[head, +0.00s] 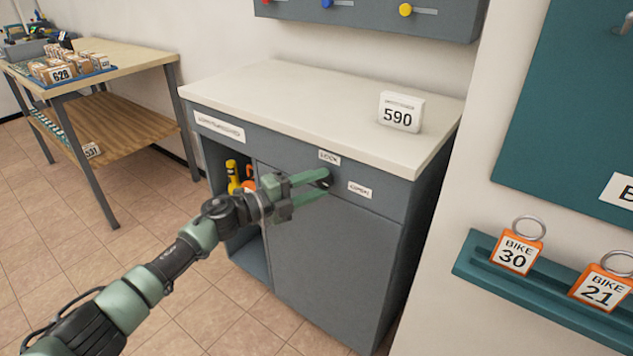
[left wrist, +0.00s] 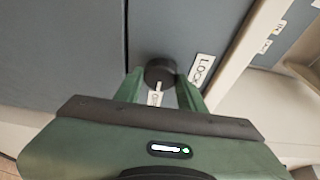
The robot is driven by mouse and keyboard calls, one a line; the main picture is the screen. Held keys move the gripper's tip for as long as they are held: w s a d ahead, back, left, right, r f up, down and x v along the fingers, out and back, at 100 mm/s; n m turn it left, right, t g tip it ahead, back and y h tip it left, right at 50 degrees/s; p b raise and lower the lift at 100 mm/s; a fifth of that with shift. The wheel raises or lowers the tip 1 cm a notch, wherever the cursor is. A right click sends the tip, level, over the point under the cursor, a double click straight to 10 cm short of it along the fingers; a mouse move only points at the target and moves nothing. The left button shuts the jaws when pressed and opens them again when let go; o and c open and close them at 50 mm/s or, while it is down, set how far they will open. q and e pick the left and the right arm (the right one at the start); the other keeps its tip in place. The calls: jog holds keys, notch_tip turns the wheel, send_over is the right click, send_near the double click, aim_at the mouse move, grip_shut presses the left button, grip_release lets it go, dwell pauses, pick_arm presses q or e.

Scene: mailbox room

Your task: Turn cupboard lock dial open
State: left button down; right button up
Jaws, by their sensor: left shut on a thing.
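The grey cupboard (head: 320,255) stands against the wall. Its dark round lock dial (head: 325,181) is on the front, between a "LOCK" label (head: 329,158) above and a second label (head: 360,190) to its right. My left gripper (head: 322,186) is shut on the dial, fingers on either side. The left wrist view shows the dial (left wrist: 160,72) between the fingertips, with the LOCK label (left wrist: 202,68) at its right. A narrow white mark (left wrist: 158,87) runs from the dial toward the partly hidden second label (left wrist: 155,99). The cupboard door is shut. My right gripper is out of view.
An open compartment with yellow and orange items (head: 233,175) is left of the door. A white "590" block (head: 401,111) stands on the countertop (head: 290,90). A teal ledge (head: 475,265) with bike tags is at the right. A wooden table (head: 120,60) stands far left.

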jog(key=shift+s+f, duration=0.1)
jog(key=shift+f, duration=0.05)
pick_arm(q)
jog(key=c, duration=0.9)
grip_release()
jog(key=shift+o, duration=0.2)
jog(key=v, duration=0.8)
jog(key=shift+p, duration=0.4)
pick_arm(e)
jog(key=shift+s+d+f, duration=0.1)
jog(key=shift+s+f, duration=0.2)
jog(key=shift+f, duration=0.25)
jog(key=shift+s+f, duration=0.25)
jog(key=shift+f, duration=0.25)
pick_arm(q)
jog(key=shift+w, duration=0.1)
